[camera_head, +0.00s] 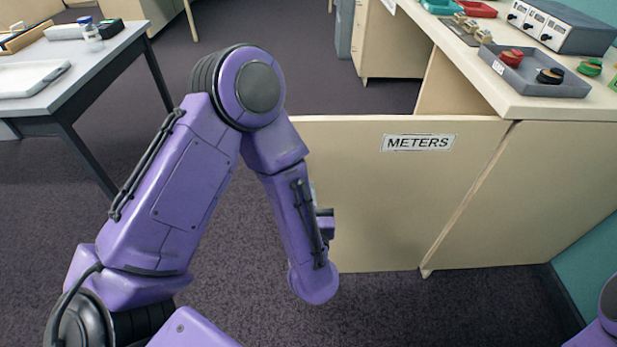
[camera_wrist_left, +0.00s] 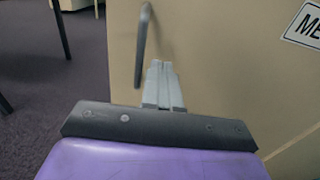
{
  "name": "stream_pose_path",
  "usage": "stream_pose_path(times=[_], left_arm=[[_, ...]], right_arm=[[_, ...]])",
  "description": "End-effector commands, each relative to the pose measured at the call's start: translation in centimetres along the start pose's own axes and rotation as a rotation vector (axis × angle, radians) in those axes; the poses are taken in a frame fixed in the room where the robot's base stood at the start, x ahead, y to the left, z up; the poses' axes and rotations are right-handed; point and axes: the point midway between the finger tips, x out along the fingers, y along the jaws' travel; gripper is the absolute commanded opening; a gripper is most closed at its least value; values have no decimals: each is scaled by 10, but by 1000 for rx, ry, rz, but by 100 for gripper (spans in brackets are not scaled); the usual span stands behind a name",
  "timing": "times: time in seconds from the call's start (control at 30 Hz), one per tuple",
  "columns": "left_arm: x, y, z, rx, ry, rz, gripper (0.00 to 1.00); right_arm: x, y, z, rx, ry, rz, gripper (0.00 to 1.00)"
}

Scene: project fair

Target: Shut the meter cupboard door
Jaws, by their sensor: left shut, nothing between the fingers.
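The meter cupboard door (camera_head: 390,200) is a beige panel with a METERS label (camera_head: 418,142). It stands open, swung out to the left from its right-hand edge by the counter. In the left wrist view the door (camera_wrist_left: 220,80) fills the right side, with a grey bar handle (camera_wrist_left: 142,45) on it. My left gripper (camera_wrist_left: 160,68) is shut and empty, its fingertips pointing at the door just right of the handle's lower end. I cannot tell whether they touch the door. In the head view my left forearm hides the handle and most of the gripper. My right gripper is out of view.
The cupboard counter (camera_head: 480,80) carries a grey tray (camera_head: 530,75) and a meter box (camera_head: 560,25) at the right. A fixed beige panel (camera_head: 530,195) stands right of the door. A grey table (camera_head: 90,70) is at the left. Carpet between is clear.

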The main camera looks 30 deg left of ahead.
Motion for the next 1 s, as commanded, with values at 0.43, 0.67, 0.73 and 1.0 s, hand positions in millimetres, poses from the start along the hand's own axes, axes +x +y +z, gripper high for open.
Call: stream_pose_path(times=[0.43,0.67,0.73,1.0], left_arm=[[43,0,0,2,1,0,0],[43,0,0,2,1,0,0],[44,1,0,2,1,-2,0],[83,16,1,-1,0,-58,0]], right_arm=[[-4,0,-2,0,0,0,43],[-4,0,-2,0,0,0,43],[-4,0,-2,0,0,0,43],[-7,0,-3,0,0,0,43]])
